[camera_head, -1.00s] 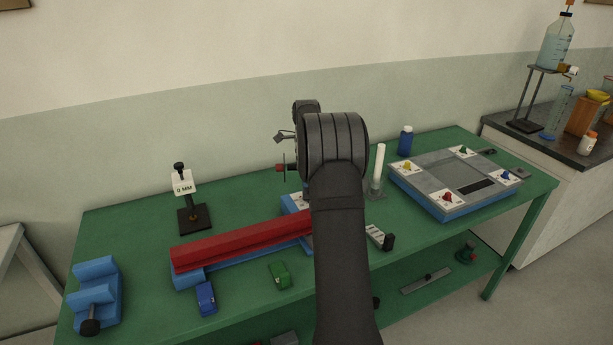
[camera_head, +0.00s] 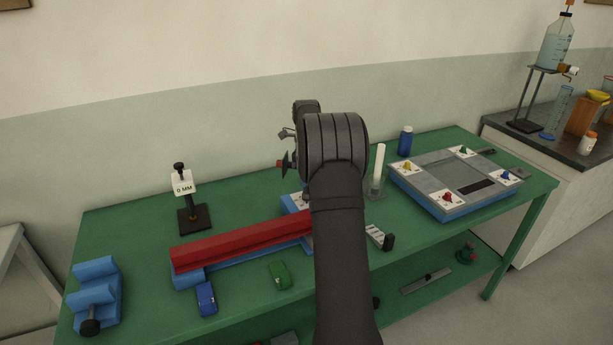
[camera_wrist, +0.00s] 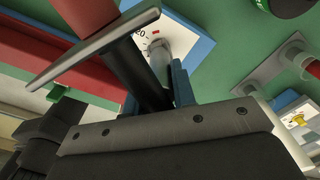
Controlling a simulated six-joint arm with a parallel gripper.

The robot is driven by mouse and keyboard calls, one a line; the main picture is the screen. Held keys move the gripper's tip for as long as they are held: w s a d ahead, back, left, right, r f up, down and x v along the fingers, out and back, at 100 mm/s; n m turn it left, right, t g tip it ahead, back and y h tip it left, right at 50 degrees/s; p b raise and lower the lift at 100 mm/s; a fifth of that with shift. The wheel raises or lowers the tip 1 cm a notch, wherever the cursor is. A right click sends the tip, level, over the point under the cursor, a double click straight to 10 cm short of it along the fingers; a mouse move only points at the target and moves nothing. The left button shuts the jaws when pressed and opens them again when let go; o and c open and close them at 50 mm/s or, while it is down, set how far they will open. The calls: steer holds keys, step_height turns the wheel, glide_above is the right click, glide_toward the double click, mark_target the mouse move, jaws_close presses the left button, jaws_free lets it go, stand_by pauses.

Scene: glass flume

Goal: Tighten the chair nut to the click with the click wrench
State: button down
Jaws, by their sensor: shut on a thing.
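My gripper (camera_wrist: 172,86) shows in the wrist view, its dark fingers shut on the black shaft (camera_wrist: 138,72) of a T-shaped tool, which appears to be the click wrench. The wrench's grey crossbar (camera_wrist: 95,45) slants across the upper left. In the head view my arm hides most of the gripper; a red end (camera_head: 280,163) with a dark bar shows just left of the wrist, perhaps part of the wrench. A white marked plate (camera_wrist: 203,42) lies beyond the fingers, with a grey rounded part (camera_wrist: 158,50) that may be the chair nut. Contact cannot be told.
A long red beam (camera_head: 240,239) lies on blue supports left of my arm. A 0 MM gauge stand (camera_head: 194,218), blue block (camera_head: 96,285) and small blue (camera_head: 206,298) and green (camera_head: 279,276) pieces stand around it. A knobbed tray (camera_head: 425,203) and white cylinder (camera_head: 379,165) stand right.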

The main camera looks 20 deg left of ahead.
steer(key=shift+m, duration=1.1)
steer(key=shift+m, duration=1.2)
steer(key=shift+m, duration=1.1)
